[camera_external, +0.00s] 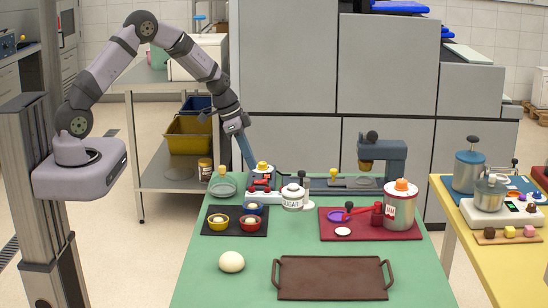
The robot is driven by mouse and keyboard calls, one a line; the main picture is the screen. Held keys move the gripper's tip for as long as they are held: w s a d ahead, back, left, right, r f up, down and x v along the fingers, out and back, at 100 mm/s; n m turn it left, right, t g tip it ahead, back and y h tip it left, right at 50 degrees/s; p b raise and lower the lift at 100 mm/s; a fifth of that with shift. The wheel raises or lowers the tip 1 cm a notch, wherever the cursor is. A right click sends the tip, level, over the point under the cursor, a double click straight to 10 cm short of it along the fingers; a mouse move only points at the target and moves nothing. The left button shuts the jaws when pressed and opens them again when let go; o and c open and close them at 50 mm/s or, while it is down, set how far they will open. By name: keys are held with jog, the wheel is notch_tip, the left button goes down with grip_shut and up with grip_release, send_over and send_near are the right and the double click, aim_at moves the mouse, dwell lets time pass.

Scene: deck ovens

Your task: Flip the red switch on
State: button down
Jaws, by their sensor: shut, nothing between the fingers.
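A small device with red parts (261,184), probably the red switch, is at the back left of the green table. It is too small to tell its lever or whether it is on or off. My gripper (252,167) is shut and empty. Its blue fingers point down and right, with the tips at the back left side of this device. I cannot tell whether they touch it.
A sugar jar (292,198) stands just right of the device. A dark mat (212,230) with small bowls lies in front. A red tray (330,234) holds a jam jar (400,207). A brown tray (333,278) and dough ball (231,262) are nearer.

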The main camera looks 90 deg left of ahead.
aim_at(264, 181)
jog(key=b+v, duration=0.2)
jog(key=v, duration=0.8)
jog(key=shift+b, duration=0.4)
jog(key=shift+w+f, duration=0.1)
jog(key=shift+w+d+b, duration=0.2)
jog(key=shift+w+b, duration=0.25)
jog(key=shift+w, duration=0.35)
jog(key=p+x, duration=0.4)
jog(key=x, duration=0.9)
jog(key=shift+f+p, duration=0.15)
jog(key=shift+p, duration=0.2)
jog(key=shift+w+f, duration=0.1)
jog(key=shift+f, duration=0.05)
jog(key=shift+f, duration=0.1)
